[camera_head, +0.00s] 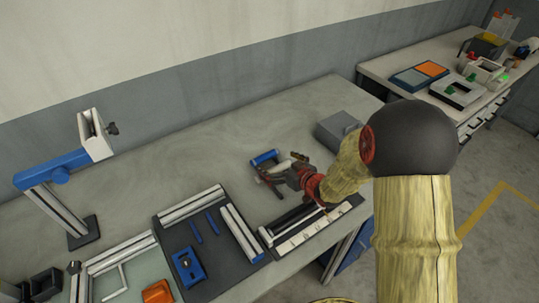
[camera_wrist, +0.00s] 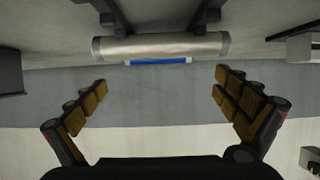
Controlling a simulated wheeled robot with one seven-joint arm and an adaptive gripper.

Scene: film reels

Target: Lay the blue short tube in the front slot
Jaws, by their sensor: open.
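The blue short tube (camera_head: 264,157) lies on a small dark rack (camera_head: 264,178) on the bench, toward the wall. A pale tube (camera_head: 280,167) lies nearer to my gripper. In the wrist view the pale tube with silver ends (camera_wrist: 160,47) spans the two dark rack arms (camera_wrist: 196,18), and the blue tube (camera_wrist: 158,61) shows as a narrow strip beyond it. My gripper (camera_head: 285,170) is close to the rack. In the wrist view its brown-padded fingers (camera_wrist: 162,92) are spread wide with nothing between them. My gripper hides part of the rack, and I cannot make out its front slot.
A grey box (camera_head: 338,130) stands right of the rack. A dark tray with silver bars (camera_head: 208,262) lies to the left. A labelled strip with dark rods (camera_head: 312,232) lies near the bench's front edge. Bare bench lies behind the tray.

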